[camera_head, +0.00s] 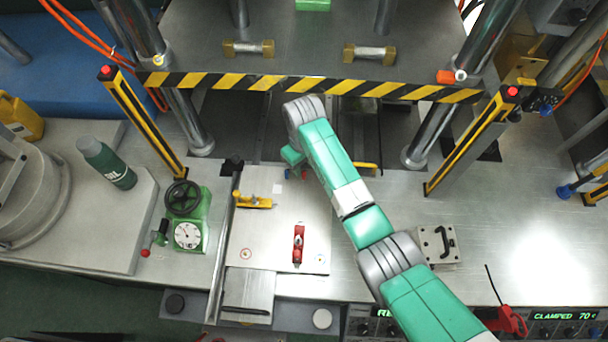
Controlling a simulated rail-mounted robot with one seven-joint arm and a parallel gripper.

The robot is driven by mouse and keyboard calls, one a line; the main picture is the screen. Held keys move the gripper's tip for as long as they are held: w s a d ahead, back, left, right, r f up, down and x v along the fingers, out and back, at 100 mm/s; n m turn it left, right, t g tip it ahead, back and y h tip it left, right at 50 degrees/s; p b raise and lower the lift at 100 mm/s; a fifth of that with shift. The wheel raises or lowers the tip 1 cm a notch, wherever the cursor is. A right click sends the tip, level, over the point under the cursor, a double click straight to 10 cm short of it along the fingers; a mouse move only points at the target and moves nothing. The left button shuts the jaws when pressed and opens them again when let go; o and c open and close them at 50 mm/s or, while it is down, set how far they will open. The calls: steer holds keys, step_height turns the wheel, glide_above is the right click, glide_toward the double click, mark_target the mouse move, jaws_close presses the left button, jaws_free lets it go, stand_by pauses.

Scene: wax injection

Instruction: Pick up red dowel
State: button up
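A pale metal plate (262,255) lies on the bench in front of the press opening. A red piece (298,243) stands out on its front right part; I cannot tell whether this is the red dowel or a clamp. My arm reaches in from the lower right, over the plate's right side. My gripper (290,168) is at the plate's far edge, well behind the red piece and apart from it. Small dark, blue and reddish bits show by the gripper, too small to identify. The fingers are mostly hidden by the wrist, so their opening cannot be seen.
A yellow clamp-like piece (253,201) sits at the plate's left. A green gauge unit with handwheel (187,222) and a green bottle (107,163) stand further left. A striped press edge (230,82) and steel columns (421,145) surround the opening. A handled block (438,243) lies right.

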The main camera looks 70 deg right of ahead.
mark_target(304, 172)
step_height(304, 172, down, 5)
steer(key=shift+f+b, duration=0.1)
steer(key=shift+b, duration=0.35)
jaws_close()
step_height(304, 172, up, 4)
steer(key=shift+f+p, duration=0.1)
steer(key=shift+p, duration=0.35)
steer(key=s+a, duration=0.3)
steer(key=s, duration=0.1)
steer(key=s+a+r+p, duration=0.1)
steer(key=s+a, duration=0.2)
steer(key=a, duration=0.1)
steer(key=s+a+p, duration=0.1)
steer(key=s+a, duration=0.3)
steer(key=shift+s+r, duration=0.2)
steer(key=shift+s, duration=0.1)
